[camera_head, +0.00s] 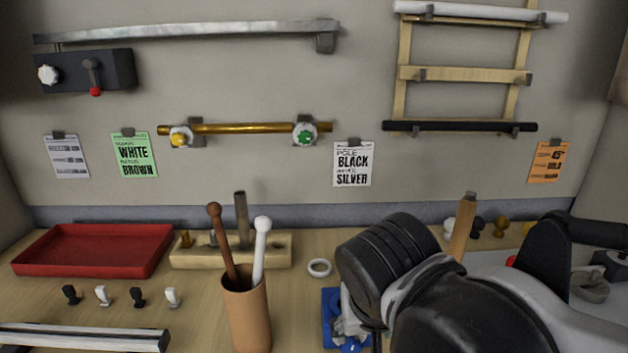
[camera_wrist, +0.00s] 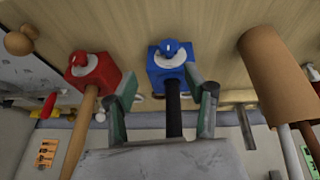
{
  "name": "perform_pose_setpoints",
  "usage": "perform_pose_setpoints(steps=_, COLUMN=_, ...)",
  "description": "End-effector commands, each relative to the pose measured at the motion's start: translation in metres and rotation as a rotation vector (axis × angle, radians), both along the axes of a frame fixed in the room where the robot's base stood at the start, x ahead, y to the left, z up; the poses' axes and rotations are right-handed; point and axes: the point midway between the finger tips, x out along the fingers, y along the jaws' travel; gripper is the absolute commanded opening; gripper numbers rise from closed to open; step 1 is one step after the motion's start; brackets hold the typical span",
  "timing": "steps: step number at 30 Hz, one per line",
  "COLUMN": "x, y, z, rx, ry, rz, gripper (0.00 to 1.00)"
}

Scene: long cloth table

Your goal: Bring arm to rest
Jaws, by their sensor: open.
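My arm (camera_head: 450,290) reaches in from the lower right in the head view, over the table's right half. My gripper (camera_wrist: 163,82) is open in the wrist view, its two fingers spread apart. A blue block with a round knob (camera_wrist: 170,58) lies between and beyond the fingertips. Its black rod (camera_wrist: 173,110) runs back between the fingers, with a gap on both sides. In the head view the gripper is mostly hidden behind my arm. A blue piece (camera_head: 329,318) shows there beside it.
A red block (camera_wrist: 90,72) with a wooden handle stands close beside the gripper. A brown cup (camera_head: 247,315) with two sticks is near. A red tray (camera_head: 95,250), a wooden peg block (camera_head: 260,252) and a white ring (camera_head: 319,268) are further left. Poles hang on the wall.

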Motion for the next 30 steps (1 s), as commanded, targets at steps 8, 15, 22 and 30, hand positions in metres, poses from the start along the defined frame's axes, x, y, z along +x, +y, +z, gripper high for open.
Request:
perform_pose_setpoints(steps=8, x=0.0, y=-0.06, z=-0.005, rx=0.065, ry=-0.08, rz=-0.007, gripper=0.49)
perform_pose_setpoints(steps=15, x=-0.003, y=-0.099, z=-0.006, rx=0.083, ry=-0.172, rz=-0.012, gripper=0.49)
perform_pose_setpoints(steps=22, x=-0.005, y=-0.113, z=-0.006, rx=0.081, ry=-0.211, rz=-0.016, gripper=0.49)
perform_pose_setpoints(steps=30, x=-0.004, y=-0.113, z=-0.006, rx=0.081, ry=-0.212, rz=-0.015, gripper=0.49)
